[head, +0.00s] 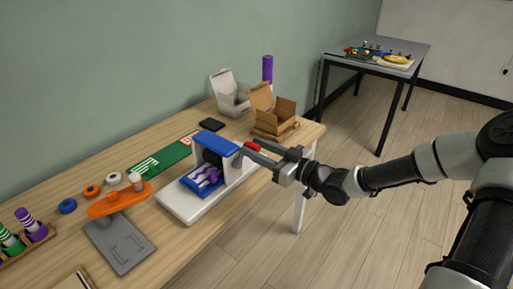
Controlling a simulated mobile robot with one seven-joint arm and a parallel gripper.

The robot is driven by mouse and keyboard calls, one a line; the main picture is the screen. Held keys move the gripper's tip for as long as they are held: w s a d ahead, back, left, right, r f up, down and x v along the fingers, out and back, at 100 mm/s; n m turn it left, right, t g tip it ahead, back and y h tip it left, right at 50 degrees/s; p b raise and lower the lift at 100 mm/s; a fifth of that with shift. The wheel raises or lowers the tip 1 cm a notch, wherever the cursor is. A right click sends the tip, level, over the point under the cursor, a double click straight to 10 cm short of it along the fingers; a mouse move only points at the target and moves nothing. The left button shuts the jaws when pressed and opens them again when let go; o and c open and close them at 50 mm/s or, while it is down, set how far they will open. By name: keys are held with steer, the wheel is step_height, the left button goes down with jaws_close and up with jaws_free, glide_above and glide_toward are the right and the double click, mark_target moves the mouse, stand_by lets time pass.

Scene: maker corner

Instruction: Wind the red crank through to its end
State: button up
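A machine with a white base (181,208), a blue top (214,142) and a dark opening stands on the wooden bench. A blue tray (203,182) with a purple and white piece on it lies in front of the opening. The red crank (251,146) shows only as a small red part at the machine's right side. My gripper (252,151) reaches in from the right, its fingertips at the red part. The fingers hide most of the crank, and I cannot tell whether they are shut on it.
Open boxes, white (231,103) and brown (285,110), stand behind on the bench (132,164). An orange stand with a grey base (122,246) is left of the machine. A grey-topped table (345,57) holds small items at the back. Floor right of the bench is clear.

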steer(key=p+v, duration=0.3)
steer(key=v, duration=1.4)
steer(key=shift+s, duration=0.2)
steer(key=shift+d, duration=0.15)
